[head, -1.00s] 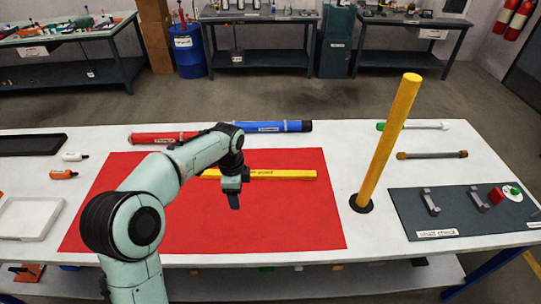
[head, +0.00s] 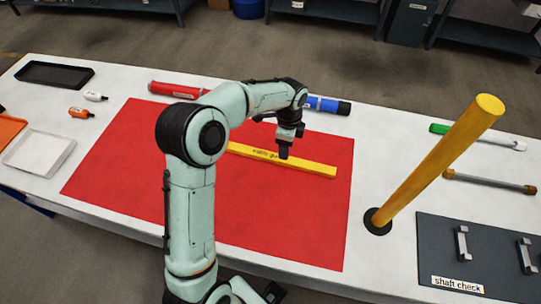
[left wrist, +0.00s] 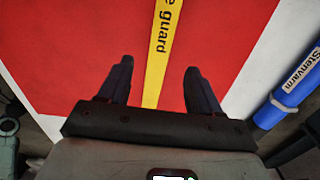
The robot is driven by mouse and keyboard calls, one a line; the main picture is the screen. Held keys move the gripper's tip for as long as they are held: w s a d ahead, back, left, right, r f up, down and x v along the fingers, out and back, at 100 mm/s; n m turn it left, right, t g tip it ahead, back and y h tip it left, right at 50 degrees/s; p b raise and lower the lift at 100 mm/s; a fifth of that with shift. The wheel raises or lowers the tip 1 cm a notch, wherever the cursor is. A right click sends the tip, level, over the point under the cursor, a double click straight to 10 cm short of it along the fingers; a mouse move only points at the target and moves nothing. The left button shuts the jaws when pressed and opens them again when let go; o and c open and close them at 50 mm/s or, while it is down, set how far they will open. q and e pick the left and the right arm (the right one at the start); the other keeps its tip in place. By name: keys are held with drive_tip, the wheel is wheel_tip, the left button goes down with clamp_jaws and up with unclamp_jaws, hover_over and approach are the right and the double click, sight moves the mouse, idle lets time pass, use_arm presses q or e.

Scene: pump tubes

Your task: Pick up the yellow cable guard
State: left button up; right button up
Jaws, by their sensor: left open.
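The yellow cable guard (head: 312,166) is a long flat bar with black lettering, lying on the red mat (head: 200,215). My left gripper (head: 284,154) hangs over the bar around its middle in the head view and hides a small part of it. In the left wrist view, the left gripper (left wrist: 157,85) is open and its two dark fingers stand apart. The guard (left wrist: 163,50) runs between them lengthwise, with red mat visible on both sides of it. No contact between fingers and guard shows, and the exact height above it is unclear. My right gripper cannot be made out.
A tall yellow post (head: 440,158) stands tilted in the picture, right of the mat. A red tube (head: 175,90) and a blue tube (head: 328,105) lie behind the mat. A grey board with handles (head: 490,256) lies at right, a white tray (head: 40,153) at left.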

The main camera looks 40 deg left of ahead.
sight(270, 157)
use_arm(q)
wheel_tip(270, 157, down, 2)
drive_tip(key=shift+w+f, duration=0.15)
drive_tip(key=shift+f, duration=0.1)
drive_tip(key=f, duration=0.5)
drive_tip(key=shift+d, duration=0.25)
drive_tip(key=shift+r, duration=0.15)
clamp_jaws()
